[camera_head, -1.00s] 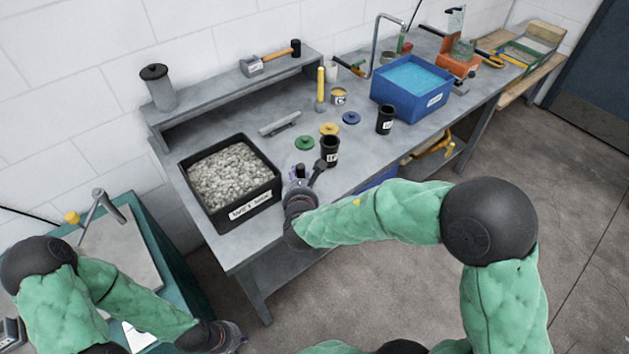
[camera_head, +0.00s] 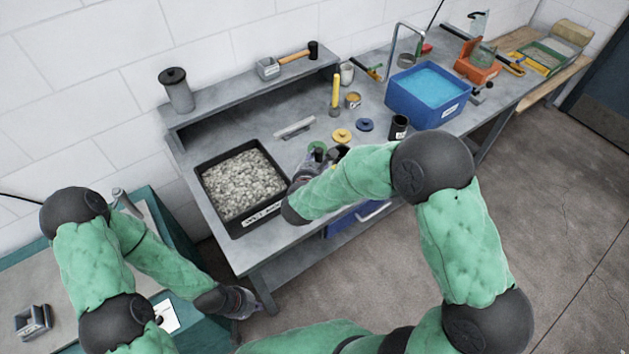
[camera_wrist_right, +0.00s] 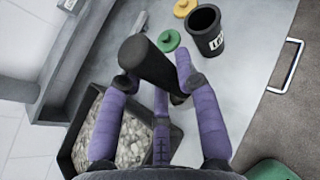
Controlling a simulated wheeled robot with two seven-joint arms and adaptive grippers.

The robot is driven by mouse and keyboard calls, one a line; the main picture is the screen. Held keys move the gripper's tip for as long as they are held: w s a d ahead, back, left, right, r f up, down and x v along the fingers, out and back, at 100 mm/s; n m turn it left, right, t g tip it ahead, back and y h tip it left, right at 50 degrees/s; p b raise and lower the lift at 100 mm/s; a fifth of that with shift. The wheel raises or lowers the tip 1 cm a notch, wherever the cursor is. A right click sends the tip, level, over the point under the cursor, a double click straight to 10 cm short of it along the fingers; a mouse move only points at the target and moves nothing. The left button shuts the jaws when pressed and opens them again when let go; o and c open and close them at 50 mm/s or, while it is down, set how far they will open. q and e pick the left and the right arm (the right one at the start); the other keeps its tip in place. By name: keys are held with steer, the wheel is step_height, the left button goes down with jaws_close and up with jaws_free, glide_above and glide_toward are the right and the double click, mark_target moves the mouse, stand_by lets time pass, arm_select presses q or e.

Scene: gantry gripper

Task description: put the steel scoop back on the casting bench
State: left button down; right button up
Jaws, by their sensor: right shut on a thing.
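My right gripper (camera_wrist_right: 160,88) is shut on a black, tapered handle (camera_wrist_right: 150,62), which looks like the handle of the steel scoop. The scoop's metal end is hidden. In the head view this gripper (camera_head: 314,160) is over the grey casting bench (camera_head: 285,230), just right of the tray of gravel, and my arm hides most of it. In the right wrist view the handle is above the bench and tray edge; I cannot tell if the scoop touches anything. My left gripper (camera_head: 238,302) hangs low in front of the bench, its fingers too unclear to read.
A black tray (camera_head: 237,228) of gravel stands left. A black cup (camera_wrist_right: 207,30) and green lid (camera_wrist_right: 169,40) are close to the right gripper. A metal bar (camera_head: 295,128), yellow lid (camera_head: 341,136), blue lid (camera_head: 365,125) and blue water tub (camera_head: 428,112) lie beyond.

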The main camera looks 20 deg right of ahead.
step_height(320, 180, down, 4)
steer(key=shift+w+r, duration=0.1)
steer(key=shift+r, duration=0.15)
steer(key=shift+f+b, duration=0.35)
steer(key=shift+f, duration=1.45)
steer(key=shift+f, duration=0.2)
steer(key=o, duration=1)
steer(key=shift+r, duration=0.1)
